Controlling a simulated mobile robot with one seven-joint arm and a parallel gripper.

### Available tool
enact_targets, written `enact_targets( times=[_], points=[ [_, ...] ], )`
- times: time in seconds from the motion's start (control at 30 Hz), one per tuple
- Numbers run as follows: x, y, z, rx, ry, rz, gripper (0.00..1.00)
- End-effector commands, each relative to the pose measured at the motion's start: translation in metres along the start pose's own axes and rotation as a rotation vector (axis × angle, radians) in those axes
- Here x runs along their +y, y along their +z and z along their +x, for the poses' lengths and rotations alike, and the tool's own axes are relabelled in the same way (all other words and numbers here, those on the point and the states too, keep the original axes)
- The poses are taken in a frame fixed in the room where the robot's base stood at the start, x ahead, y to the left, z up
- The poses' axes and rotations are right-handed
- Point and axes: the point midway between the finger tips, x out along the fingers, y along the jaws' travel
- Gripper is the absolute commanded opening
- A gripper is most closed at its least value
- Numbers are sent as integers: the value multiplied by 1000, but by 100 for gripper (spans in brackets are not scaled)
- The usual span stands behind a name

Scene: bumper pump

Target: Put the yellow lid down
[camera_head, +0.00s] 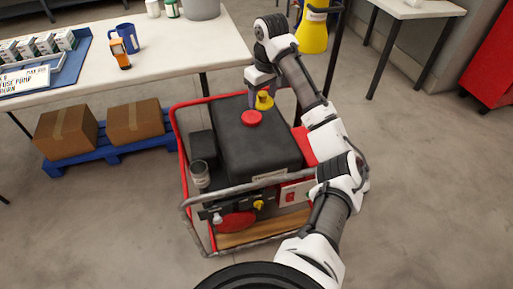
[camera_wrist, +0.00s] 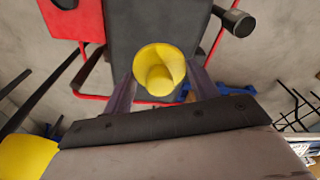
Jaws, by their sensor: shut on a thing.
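The yellow lid (camera_head: 264,101) is held by my gripper (camera_head: 260,95) above the black top of the pump (camera_head: 240,145), just behind the red cap (camera_head: 251,118). In the wrist view, the yellow lid (camera_wrist: 160,68) sits between the two fingers of my gripper (camera_wrist: 162,85), with its hollow side and inner stem facing the camera. My gripper is shut on it. Whether the lid touches the pump's top is not clear. The red cap is not visible in the wrist view.
The pump stands in a red tube frame (camera_head: 180,145) on the floor. A yellow container (camera_head: 313,35) is at the upper right. A white table (camera_head: 180,55) with a blue mug (camera_head: 127,36) and an orange device (camera_head: 120,54) is behind left. Cardboard boxes (camera_head: 66,133) sit below it.

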Motion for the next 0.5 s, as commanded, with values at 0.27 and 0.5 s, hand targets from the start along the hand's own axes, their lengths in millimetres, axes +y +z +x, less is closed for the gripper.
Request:
enact_targets(
  times=[0.27,0.5],
  points=[
    [-2,9,76,-1,-7,1,37],
    [0,17,128,-3,-2,2,37]
  ],
)
